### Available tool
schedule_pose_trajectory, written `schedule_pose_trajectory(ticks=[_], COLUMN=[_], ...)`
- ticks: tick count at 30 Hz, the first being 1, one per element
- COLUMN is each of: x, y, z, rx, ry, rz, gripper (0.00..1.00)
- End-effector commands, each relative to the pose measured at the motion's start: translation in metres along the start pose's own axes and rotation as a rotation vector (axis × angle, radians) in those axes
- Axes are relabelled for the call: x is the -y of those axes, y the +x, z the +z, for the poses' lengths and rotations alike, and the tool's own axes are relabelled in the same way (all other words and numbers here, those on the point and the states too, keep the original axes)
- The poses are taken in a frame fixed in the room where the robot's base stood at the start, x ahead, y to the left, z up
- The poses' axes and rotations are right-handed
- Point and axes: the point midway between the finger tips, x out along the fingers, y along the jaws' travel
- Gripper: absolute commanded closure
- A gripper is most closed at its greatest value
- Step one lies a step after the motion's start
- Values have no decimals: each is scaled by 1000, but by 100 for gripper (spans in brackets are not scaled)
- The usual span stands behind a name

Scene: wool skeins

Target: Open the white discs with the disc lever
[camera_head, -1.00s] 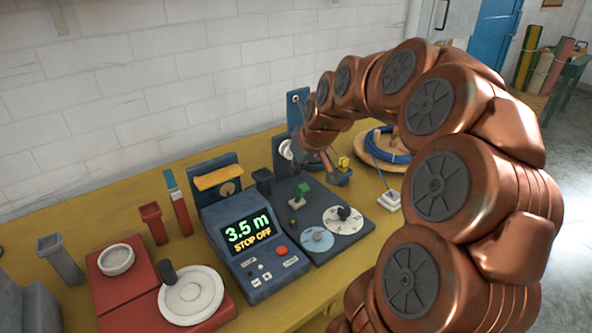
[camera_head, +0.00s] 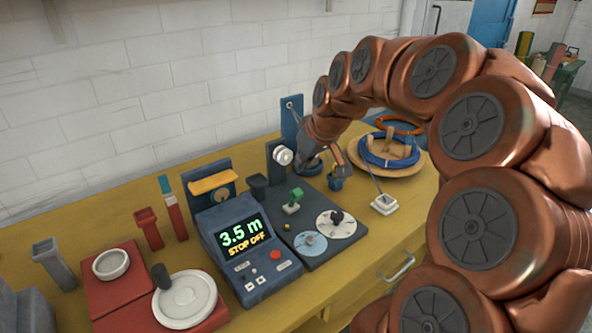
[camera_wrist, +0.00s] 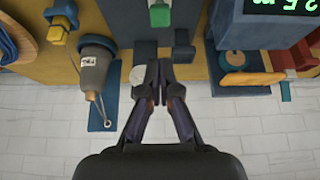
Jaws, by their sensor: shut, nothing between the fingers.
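The white discs (camera_head: 283,155) sit on a dark upright post at the back of the dark plate, beside the end of my arm. I cannot tell whether they are apart. In the wrist view, one pale disc (camera_wrist: 139,75) shows just left of my fingertips. My gripper (camera_wrist: 160,68) is shut and empty, its fingertips by the post. A dark block (camera_wrist: 184,52) on a short stem lies just right of the fingertips; it may be the disc lever, but I cannot be sure. It also shows in the head view (camera_head: 258,187). The fingertips are hard to make out there.
A green-knobbed lever (camera_head: 296,194) and two dials stand in front of the post. A display unit (camera_head: 243,250) reads 3.5 m, STOP OFF. A blue skein (camera_head: 388,152) lies at right.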

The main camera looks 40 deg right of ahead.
Motion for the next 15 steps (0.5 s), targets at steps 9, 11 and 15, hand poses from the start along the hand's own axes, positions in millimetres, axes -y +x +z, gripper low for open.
schedule_pose_trajectory(ticks=[9,11,15], x=[4,4,5], y=[-23,-23,-22], z=[1,1,0], rx=[2,2,2], ry=[-7,-8,-10], rz=[-5,-6,-7], gripper=[100,100,100])
